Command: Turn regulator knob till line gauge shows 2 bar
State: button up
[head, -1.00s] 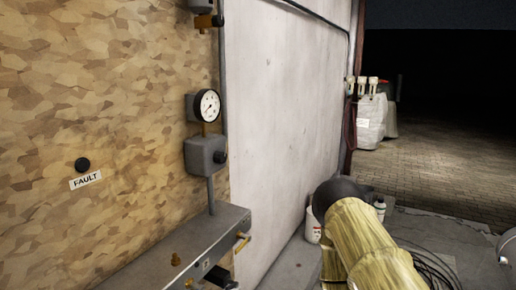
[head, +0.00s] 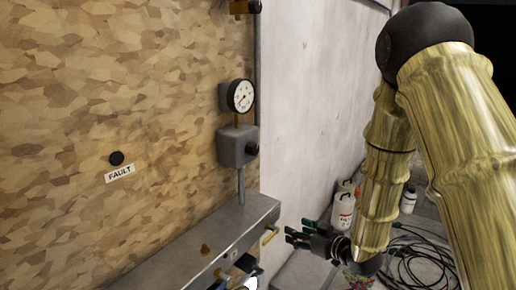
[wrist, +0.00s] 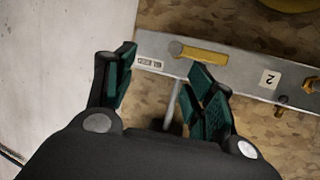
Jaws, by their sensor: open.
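The round white line gauge (head: 241,96) is on the wooden wall in the head view; its dark needle is too small to read exactly. Below it sits the grey regulator box (head: 236,147), with the dark regulator knob (head: 252,150) on its right side. My gripper (head: 296,238) is in the head view, below and to the right of the knob and apart from it. In the wrist view, my gripper (wrist: 164,86) has its green-padded fingers spread with nothing held. A grey pipe (wrist: 172,106) shows between and beyond them.
A grey metal ledge (head: 240,212) with a yellow lever (head: 270,234) juts out under the regulator. A FAULT label (head: 119,173) and black button (head: 116,158) are on the wall at left.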

notch_tip(320, 180, up, 12)
jog(key=w+a+n+y, duration=0.2)
jog(key=w+n+y, duration=0.1)
jog(key=n+g+y+p, duration=0.1)
jog(key=n+y+p, duration=0.1)
jog(key=n+y, duration=0.1)
send_near(256, 151)
jog(key=p+x, duration=0.3)
jog(key=x, duration=0.6)
jog(key=shift+w+a+r, duration=0.1)
jog(key=shift+w+a, duration=0.1)
jog(key=shift+a, duration=0.05)
jog(key=shift+d, duration=0.1)
jog(key=c, duration=1)
